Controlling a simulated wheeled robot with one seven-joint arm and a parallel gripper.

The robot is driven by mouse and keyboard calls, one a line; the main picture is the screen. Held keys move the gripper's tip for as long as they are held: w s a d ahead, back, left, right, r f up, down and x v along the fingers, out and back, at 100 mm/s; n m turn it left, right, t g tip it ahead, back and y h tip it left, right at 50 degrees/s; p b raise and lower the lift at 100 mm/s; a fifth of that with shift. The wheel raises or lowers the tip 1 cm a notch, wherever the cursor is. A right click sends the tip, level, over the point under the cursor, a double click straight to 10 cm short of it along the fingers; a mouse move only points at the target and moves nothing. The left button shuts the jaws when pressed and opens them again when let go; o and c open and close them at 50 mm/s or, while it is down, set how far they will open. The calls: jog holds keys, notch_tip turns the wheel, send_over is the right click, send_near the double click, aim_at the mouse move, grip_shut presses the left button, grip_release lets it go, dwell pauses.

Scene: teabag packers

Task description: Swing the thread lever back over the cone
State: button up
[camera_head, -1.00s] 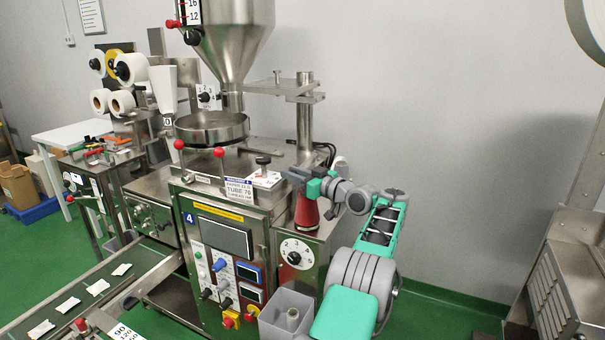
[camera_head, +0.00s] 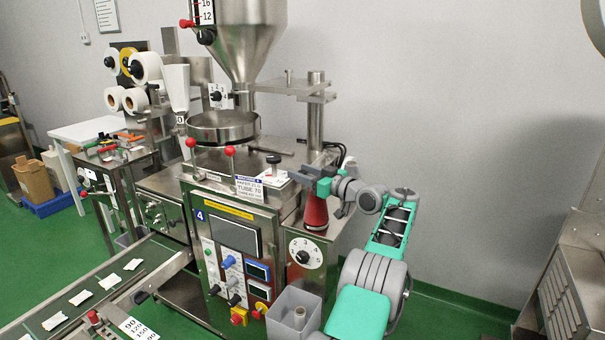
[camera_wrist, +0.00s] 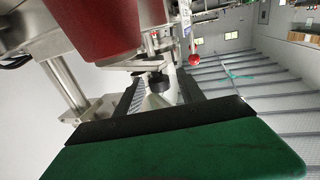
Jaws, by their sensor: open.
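A red cone (camera_head: 316,212) stands upright on the right side of the steel machine top. In the wrist view the cone (camera_wrist: 100,30) fills the upper left, close beside the fingers. My gripper (camera_head: 303,178) is just above the cone's top, pointing left across the machine. In the wrist view its two dark fingers (camera_wrist: 160,90) are apart, with no object clearly held. A black knob (camera_wrist: 160,81) shows beyond the gap between them. I cannot single out the thread lever for certain; my gripper and wrist cover the area over the cone in the head view.
A black-knobbed fitting (camera_head: 273,159) and a label plate (camera_head: 249,188) are left of my gripper. Two red-ball levers (camera_head: 230,151) stand farther left. A steel post (camera_head: 315,115) rises behind the cone. A grey bin (camera_head: 294,315) stands in front. Right of the machine is open floor.

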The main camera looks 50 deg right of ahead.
jog(key=shift+s, duration=0.1)
jog(key=s+b, duration=0.2)
jog(key=s, duration=0.5)
jog(key=shift+s+a, duration=0.3)
jog(key=shift+c, duration=0.4)
